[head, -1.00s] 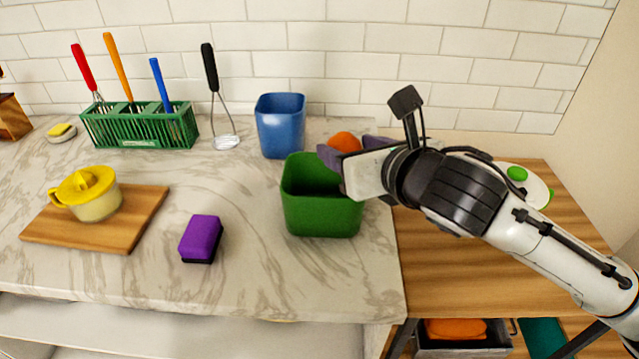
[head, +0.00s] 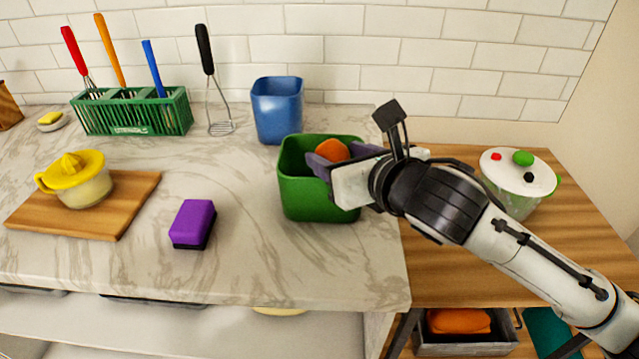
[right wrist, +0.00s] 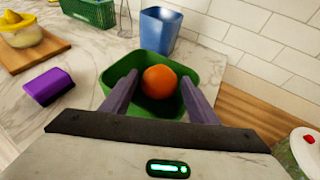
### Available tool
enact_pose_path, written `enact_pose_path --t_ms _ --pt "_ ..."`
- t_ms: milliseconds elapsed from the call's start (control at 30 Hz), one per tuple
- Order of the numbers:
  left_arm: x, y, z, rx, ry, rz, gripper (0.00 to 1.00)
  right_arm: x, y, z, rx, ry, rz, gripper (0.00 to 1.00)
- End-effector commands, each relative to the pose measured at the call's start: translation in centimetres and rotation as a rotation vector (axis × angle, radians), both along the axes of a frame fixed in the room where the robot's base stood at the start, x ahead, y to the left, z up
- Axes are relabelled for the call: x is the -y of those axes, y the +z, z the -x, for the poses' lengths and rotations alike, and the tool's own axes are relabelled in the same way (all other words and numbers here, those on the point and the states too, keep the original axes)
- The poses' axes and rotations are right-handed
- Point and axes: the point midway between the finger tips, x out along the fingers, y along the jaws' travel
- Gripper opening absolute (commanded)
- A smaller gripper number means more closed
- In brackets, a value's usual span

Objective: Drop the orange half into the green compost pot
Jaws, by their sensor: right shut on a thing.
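The orange half (head: 333,150) is held between the purple fingers of my right gripper (head: 328,158). It is over the opening of the green compost pot (head: 318,205), which stands near the counter's right edge. In the right wrist view the orange half (right wrist: 159,81) sits between the two fingers, with the pot's dark inside around it and its green rim (right wrist: 216,64) behind. Whether the orange half is above or slightly below the rim is hard to tell. My left gripper is not in view.
A blue pot (head: 278,108) stands just behind the green pot. A purple sponge (head: 193,223) and a board with a yellow juicer (head: 76,180) lie to the left. A green utensil rack (head: 133,112) is at the back. A white-lidded container (head: 516,180) stands on the wooden side table.

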Motion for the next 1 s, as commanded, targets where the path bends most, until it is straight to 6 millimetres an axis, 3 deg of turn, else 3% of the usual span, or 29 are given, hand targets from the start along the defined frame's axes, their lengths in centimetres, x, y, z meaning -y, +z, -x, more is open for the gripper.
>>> enact_pose_path --t_ms 67,100,233,633,1000 --pt "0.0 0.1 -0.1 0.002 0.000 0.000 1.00 0.0 0.1 0.0 0.001 0.000 0.000 0.33" --pt "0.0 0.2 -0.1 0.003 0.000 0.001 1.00 0.0 0.1 0.0 0.001 0.000 0.000 0.58" --pt "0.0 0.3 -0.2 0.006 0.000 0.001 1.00 0.0 0.1 0.0 0.001 -0.001 0.000 0.76" --pt "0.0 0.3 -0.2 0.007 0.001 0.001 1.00 0.5 0.4 0.7 0.001 -0.002 0.003 0.76" --pt "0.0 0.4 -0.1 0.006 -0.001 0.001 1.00 3.2 3.2 6.4 0.004 0.000 0.002 0.76"
